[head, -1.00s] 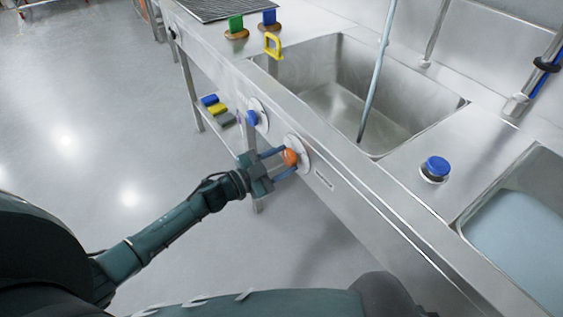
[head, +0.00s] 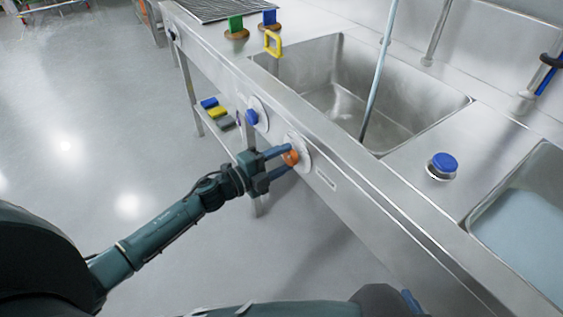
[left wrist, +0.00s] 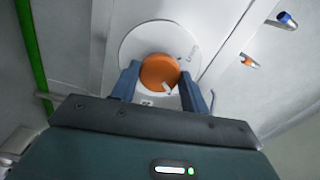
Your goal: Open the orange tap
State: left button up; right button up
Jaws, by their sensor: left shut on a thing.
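The orange tap (head: 291,157) is a round knob on a pale round plate (head: 305,150) on the front panel of the steel sink unit. My left gripper (head: 284,160) is shut on the orange tap, with one blue finger on each side of it. In the left wrist view the orange tap (left wrist: 160,72) sits between the two fingers (left wrist: 160,85), and a pale mark shows on its lower right face. My right gripper is not in view.
A blue tap (head: 252,117) is on the same panel to the left. The sink basin (head: 350,90) and a blue-topped knob (head: 443,164) are above. Coloured blocks (head: 217,112) lie on a lower shelf.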

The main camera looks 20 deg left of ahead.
pick_arm(q)
jog(key=shift+m, duration=0.9)
jog(key=shift+b, duration=0.3)
jog(key=o, duration=1)
jog(key=v, duration=1.3)
